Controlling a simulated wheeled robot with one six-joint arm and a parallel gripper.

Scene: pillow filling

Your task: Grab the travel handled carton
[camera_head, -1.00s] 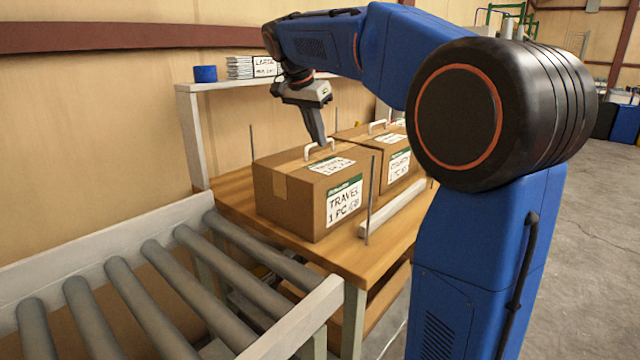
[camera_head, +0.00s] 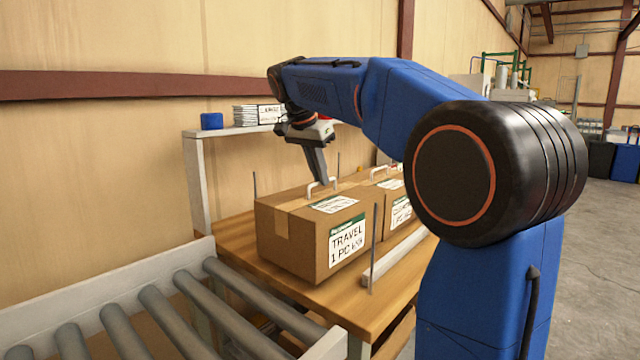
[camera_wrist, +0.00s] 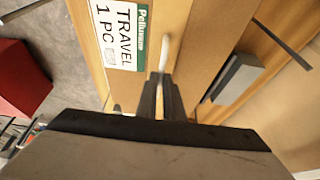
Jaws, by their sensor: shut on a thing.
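The travel carton (camera_head: 285,235) is a brown box with a white handle (camera_head: 322,183) on top and labels reading "TRAVEL 1 PC". It sits upright at the near end of the wooden table (camera_head: 232,247); I cannot tell whether its base still touches the tabletop. My gripper (camera_head: 321,180) points down from above and is shut on the handle. In the wrist view, the fingertips (camera_wrist: 161,100) close around the white handle (camera_wrist: 164,55), beside the "TRAVEL" label (camera_wrist: 121,35).
A second handled carton (camera_head: 401,211) stands right behind it. Thin upright posts (camera_head: 373,260) and a pale rail (camera_head: 395,257) flank the cartons. A roller conveyor (camera_head: 175,315) lies at the near left. A shelf (camera_head: 193,185) behind carries a blue roll (camera_head: 212,121) and papers.

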